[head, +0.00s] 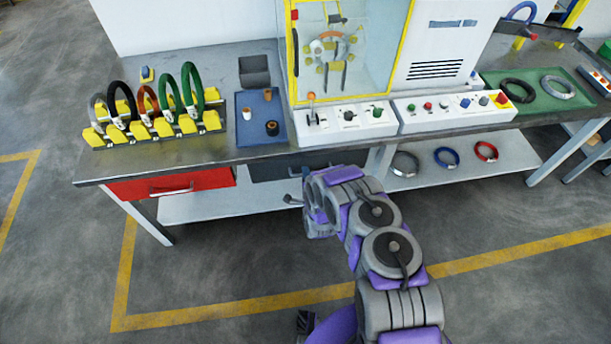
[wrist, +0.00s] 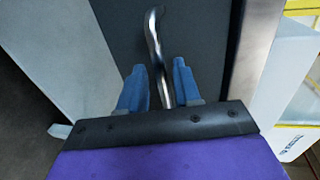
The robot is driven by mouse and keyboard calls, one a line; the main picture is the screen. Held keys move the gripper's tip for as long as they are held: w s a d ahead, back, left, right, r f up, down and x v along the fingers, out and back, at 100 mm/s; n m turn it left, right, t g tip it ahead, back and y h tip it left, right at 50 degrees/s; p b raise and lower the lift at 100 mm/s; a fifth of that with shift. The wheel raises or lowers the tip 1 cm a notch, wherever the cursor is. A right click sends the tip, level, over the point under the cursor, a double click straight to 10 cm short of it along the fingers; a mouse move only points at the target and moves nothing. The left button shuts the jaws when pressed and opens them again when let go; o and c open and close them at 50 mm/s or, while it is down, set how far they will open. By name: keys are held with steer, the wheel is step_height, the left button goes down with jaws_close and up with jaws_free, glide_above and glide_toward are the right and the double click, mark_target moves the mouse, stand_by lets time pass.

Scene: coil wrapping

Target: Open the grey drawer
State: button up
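The grey drawer (head: 268,168) is a dark grey front under the tabletop, right of the red drawer. It looks closed, and my arm partly covers it in the head view. In the wrist view its dark front (wrist: 205,35) fills the middle, with a curved shiny metal handle (wrist: 155,40) standing off it. My gripper (wrist: 160,65) has two blue fingers, one on each side of the handle. The fingers are apart, with a visible gap between the left finger and the handle. The handle lies nearer the right finger; contact is unclear.
A red drawer (head: 170,184) with its own handle is to the left. The workbench (head: 200,62) holds a coil rack, a blue tray (head: 250,128) and a wrapping machine (head: 345,115). A lower shelf (head: 465,173) holds several coils. The floor in front is clear.

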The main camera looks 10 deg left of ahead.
steer(key=shift+w+a+f, duration=0.15)
steer(key=shift+w, duration=0.5)
steer(key=shift+c, duration=0.2)
steer(key=shift+s, duration=0.1)
jaws_close()
